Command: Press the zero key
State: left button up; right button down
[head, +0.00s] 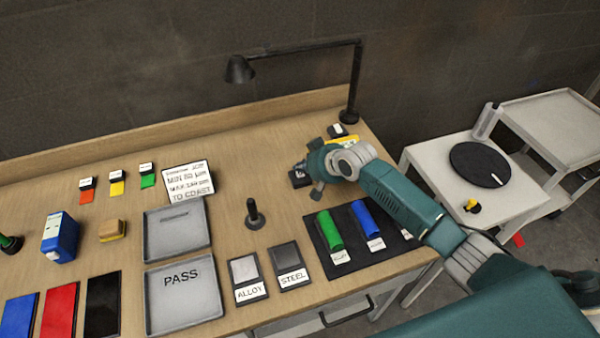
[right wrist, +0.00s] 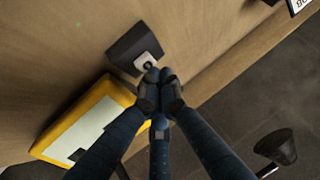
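A small dark block (right wrist: 130,45) with a pale patch and a dark round button (right wrist: 150,64) sits on the bench in the right wrist view. I take the button to be the zero key, but no marking on it is readable. My right gripper (right wrist: 160,76) has its fingertips together, empty, right at the button; I cannot tell whether they touch it. In the head view the right gripper (head: 304,169) is over the dark block (head: 299,178), partly hiding it. A yellow gauge-like device (right wrist: 88,118) with a pale face lies beside the block. My left gripper is not in view.
A black desk lamp (head: 355,85) stands behind the right arm; its head (right wrist: 277,146) shows in the wrist view. A black mat (head: 385,252) with green and blue cylinders lies in front. Grey trays (head: 178,228) and a black upright post (head: 254,215) are left.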

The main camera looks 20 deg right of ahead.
aim_at(301, 174)
jog(key=shift+f, duration=0.6)
dwell(0.7)
jog(key=shift+r, duration=0.15)
jog(key=shift+r+p, duration=0.75)
jog(key=shift+r, duration=0.05)
notch_tip(301, 174, up, 5)
jog(key=p, duration=0.5)
jog(key=shift+r, duration=0.15)
dwell(0.5)
